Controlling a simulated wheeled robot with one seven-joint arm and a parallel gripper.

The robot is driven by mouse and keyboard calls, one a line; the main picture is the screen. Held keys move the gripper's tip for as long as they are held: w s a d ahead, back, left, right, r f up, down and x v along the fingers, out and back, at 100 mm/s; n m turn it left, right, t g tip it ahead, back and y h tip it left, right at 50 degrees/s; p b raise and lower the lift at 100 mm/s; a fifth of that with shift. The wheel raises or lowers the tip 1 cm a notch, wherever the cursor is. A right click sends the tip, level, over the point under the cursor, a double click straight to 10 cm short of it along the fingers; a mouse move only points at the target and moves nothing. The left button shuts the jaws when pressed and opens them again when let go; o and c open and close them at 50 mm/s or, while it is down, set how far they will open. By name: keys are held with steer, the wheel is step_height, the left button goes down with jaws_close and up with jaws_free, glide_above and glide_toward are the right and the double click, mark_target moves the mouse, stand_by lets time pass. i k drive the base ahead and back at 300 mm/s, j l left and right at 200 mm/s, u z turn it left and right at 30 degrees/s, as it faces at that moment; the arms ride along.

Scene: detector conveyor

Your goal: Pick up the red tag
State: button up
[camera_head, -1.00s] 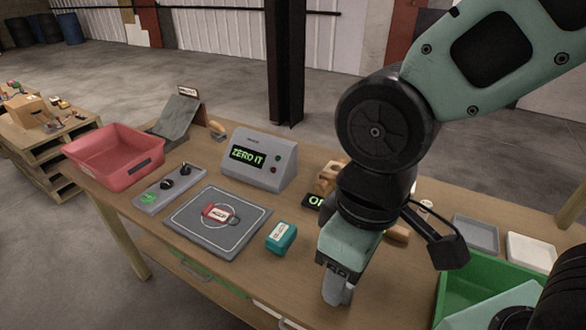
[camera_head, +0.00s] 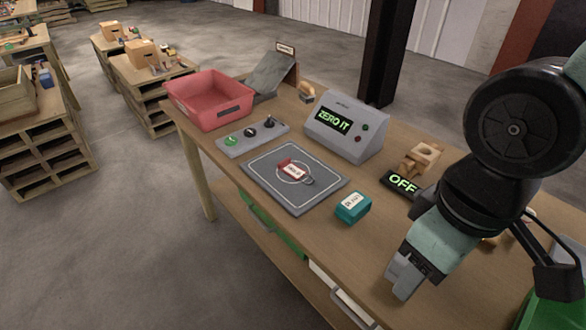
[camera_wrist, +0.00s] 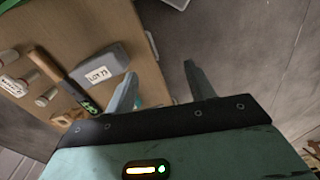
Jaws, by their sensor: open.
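The red tag (camera_head: 292,170) with a white label lies flat inside the white circle on the dark grey square plate (camera_head: 262,172) in the head view. A small ring or loop shows at its right end. My gripper (camera_head: 398,283) is right of and nearer than the tag, above the table's front edge, and well apart from the tag. In the wrist view my gripper (camera_wrist: 162,85) is open, with nothing between its fingers. The red tag is not visible in the wrist view.
A teal block (camera_head: 353,207) stands between the plate and my gripper. Behind the plate are a knob panel (camera_head: 250,137), a red bin (camera_head: 208,103) and a display box (camera_head: 345,127) reading "ZERO IT". A grey labelled block (camera_wrist: 98,68) shows in the wrist view.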

mark_target(287, 166)
steer(key=j+z, duration=0.15)
steer(key=z, duration=0.25)
steer(key=j+z, duration=0.2)
steer(key=z, duration=0.2)
steer(key=j+z, duration=0.15)
steer(key=j, duration=0.35)
steer(key=k+j+z, duration=0.15)
steer(key=j, duration=0.3)
steer(key=k+j+z, duration=0.15)
steer(key=j, duration=0.3)
steer(key=j+z, duration=0.15)
steer(key=j, duration=0.3)
steer(key=k+j, duration=0.1)
steer(key=j, duration=0.2)
steer(key=k+j, duration=0.15)
steer(key=j, duration=0.2)
steer(key=k+j, duration=0.1)
steer(key=j, duration=0.2)
